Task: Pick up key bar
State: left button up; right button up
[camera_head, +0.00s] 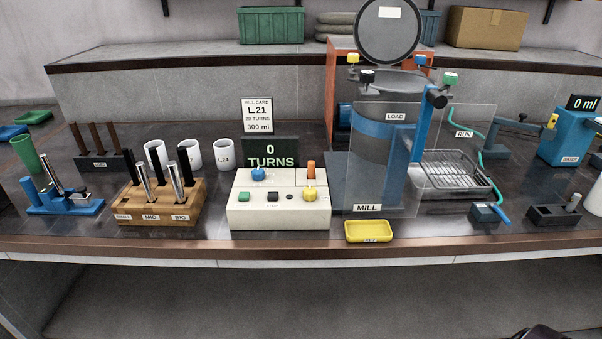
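No part is clearly marked as the key bar. A short metal bar (573,202) stands tilted in a dark block (553,215) at the right of the bench; I cannot tell if it is the key bar. A yellow tray (368,231) at the front edge has a label too small to read, and no bar shows in it. My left gripper is not in view. A dark rounded piece, likely of my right arm, shows at the bottom right edge; no fingers show.
A wooden rack (158,212) holds several rods at the left, beside a blue stand (66,205). A white control box (279,215) stands in the middle. The mill (382,150) behind a clear panel, a wire-rack tray (453,172) and a blue water unit (566,135) fill the right.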

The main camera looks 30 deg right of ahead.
aim_at(311, 164)
jog(key=i+j, duration=0.45)
jog(key=i+j+z, duration=0.2)
jog(key=z, duration=0.2)
jog(key=i+j+z, duration=0.45)
jog(key=j+z, duration=0.3)
jog(key=l, duration=0.1)
